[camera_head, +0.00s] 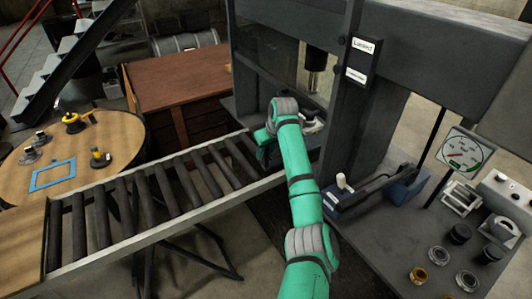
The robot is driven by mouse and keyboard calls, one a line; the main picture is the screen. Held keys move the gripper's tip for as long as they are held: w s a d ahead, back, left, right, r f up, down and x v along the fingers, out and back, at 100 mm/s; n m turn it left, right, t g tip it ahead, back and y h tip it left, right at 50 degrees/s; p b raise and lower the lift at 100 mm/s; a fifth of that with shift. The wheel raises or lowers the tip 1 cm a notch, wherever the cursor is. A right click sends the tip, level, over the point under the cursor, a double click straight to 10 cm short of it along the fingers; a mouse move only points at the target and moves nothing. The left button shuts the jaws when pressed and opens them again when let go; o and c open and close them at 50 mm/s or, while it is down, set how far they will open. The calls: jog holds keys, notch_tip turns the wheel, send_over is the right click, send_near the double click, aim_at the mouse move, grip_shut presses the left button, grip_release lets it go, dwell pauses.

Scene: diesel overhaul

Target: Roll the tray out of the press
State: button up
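The grey press (358,115) stands at the centre right, with a dark ram (316,68) hanging behind a clear front panel. A sign on its post (364,46) reads "Locked". A roller conveyor (150,232) runs from the lower left up to the press opening. My green arm reaches to the conveyor's press end. My gripper is mostly hidden behind its wrist, and its fingers cannot be made out. A small pale grey part (313,123) shows beside the wrist; I cannot tell what it belongs to. The tray cannot be made out clearly.
A round wooden table (110,140) with a blue frame (53,174) and small tools is at left. A brown cabinet (180,78) stands behind the conveyor. A grey bench (400,245) with a gauge (463,154) and several rings is at right. The visible rollers are bare.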

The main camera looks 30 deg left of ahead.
jog(key=shift+a+f, duration=0.15)
jog(key=shift+f, duration=0.25)
jog(key=shift+c, duration=0.6)
grip_shut()
jog(key=shift+w, duration=0.1)
jog(key=shift+w+d, duration=0.15)
jog(key=shift+d, duration=0.05)
